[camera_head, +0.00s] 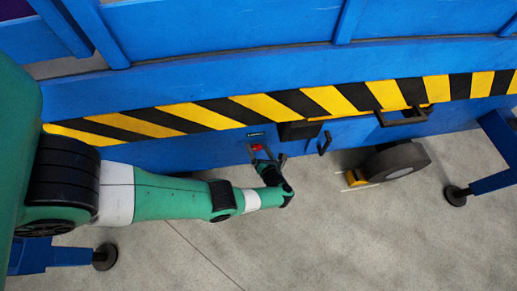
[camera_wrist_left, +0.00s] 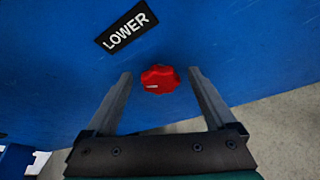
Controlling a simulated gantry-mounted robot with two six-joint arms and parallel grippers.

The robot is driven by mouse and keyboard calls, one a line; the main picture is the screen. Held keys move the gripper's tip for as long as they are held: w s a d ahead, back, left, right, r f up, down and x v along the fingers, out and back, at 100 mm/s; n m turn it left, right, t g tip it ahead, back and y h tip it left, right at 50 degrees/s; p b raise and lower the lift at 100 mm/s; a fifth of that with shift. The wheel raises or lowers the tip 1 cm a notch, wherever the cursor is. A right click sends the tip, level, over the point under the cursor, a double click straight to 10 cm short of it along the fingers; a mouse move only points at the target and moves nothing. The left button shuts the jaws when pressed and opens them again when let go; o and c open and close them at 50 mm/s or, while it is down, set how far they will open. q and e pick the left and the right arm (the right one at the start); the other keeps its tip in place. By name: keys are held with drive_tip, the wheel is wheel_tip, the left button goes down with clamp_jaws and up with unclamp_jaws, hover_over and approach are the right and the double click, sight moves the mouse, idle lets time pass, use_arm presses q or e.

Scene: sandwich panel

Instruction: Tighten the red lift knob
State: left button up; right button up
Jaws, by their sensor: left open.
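The red knob (camera_wrist_left: 160,79) sits on the blue panel, below a black label reading LOWER (camera_wrist_left: 126,27). It has a lobed rim and a pale mark on its left side. In the head view the knob (camera_head: 257,148) is a small red spot on the blue face below the striped band. My left gripper (camera_wrist_left: 160,76) is open, with one finger on each side of the knob and a visible gap to both. In the head view my left gripper (camera_head: 266,154) is at the knob. Whether the fingers reach past the knob's face, I cannot tell. My right gripper is not in view.
A yellow-black striped band (camera_head: 250,108) runs along the blue machine. To the right are a black handle (camera_head: 325,143), a dark bracket (camera_head: 402,117) and a dark wheel (camera_head: 398,160) with a yellow part. Grey floor (camera_head: 370,240) is clear in front.

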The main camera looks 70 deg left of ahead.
use_arm(q)
drive_tip(key=p+v, duration=0.1)
drive_tip(key=v, duration=1)
drive_tip(key=shift+d+p, duration=0.35)
drive_tip(key=shift+o, duration=0.2)
drive_tip(key=shift+r, duration=0.1)
